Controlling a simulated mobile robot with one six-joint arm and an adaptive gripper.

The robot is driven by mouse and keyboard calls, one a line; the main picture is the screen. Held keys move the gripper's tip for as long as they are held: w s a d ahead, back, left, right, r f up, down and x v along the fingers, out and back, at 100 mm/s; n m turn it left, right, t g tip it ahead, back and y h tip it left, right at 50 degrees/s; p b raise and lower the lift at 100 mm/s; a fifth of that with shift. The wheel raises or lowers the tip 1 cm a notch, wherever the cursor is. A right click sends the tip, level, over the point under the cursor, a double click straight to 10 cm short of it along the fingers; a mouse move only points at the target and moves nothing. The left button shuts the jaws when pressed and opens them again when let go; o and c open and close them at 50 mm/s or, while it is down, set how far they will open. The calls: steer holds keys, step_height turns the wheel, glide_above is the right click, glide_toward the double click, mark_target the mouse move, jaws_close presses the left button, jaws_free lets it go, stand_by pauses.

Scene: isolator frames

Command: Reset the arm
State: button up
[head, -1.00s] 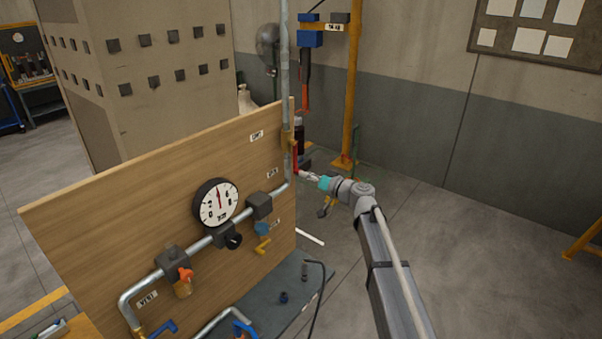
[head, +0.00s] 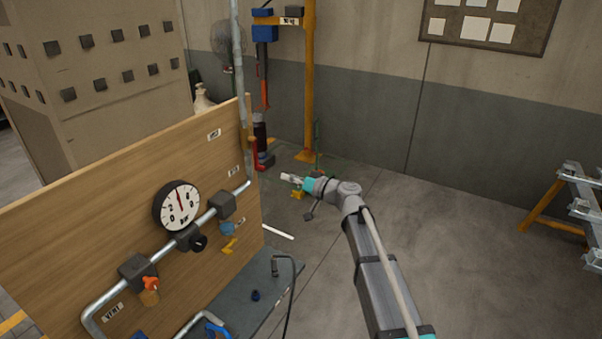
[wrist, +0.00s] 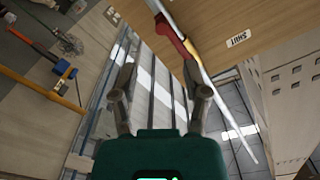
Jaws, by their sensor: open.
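My arm reaches up from the bottom of the head view, and my gripper (head: 291,179) is at its far end, to the right of the wooden panel's edge. In the wrist view my gripper (wrist: 160,98) shows two fingers spread apart with nothing between them. A red handle (wrist: 172,36) on a grey pipe is beyond the fingers in the wrist view. In the head view the red handle (head: 254,154) is left of the gripper, with a gap between them.
The wooden panel (head: 110,185) carries a round gauge (head: 177,206), pipes and valves on the left. A yellow post (head: 309,80) stands behind the gripper. Metal racking on a yellow trestle (head: 548,207) is at the right. The floor (head: 455,255) right of my arm is clear.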

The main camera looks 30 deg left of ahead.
steer(key=d+f+m+t+h+b, duration=0.1)
steer(key=d+f+h+b, duration=0.15)
steer(key=d+f, duration=0.6)
steer(key=d+f+m+h+b, duration=0.15)
steer(key=d+f+h, duration=0.25)
steer(key=d, duration=0.9)
steer(key=d+f+m+t+h+b, duration=0.1)
steer(key=d+f+m+h, duration=0.15)
steer(key=d+f, duration=0.6)
steer(key=s+d+f+m+h+b, duration=0.1)
steer(key=s+d+f+m+h, duration=0.1)
steer(key=d, duration=0.8)
steer(key=s+d+f+m+g+h+b, duration=0.1)
steer(key=s+d+h, duration=0.3)
steer(key=d, duration=0.7)
steer(key=s+d+f+m+h+b, duration=0.2)
steer(key=s+d+f+m+h, duration=0.1)
steer(key=d, duration=0.8)
steer(key=shift+s+f+m+g, duration=0.25)
steer(key=shift+s+m+g, duration=0.05)
steer(key=shift+s, duration=0.5)
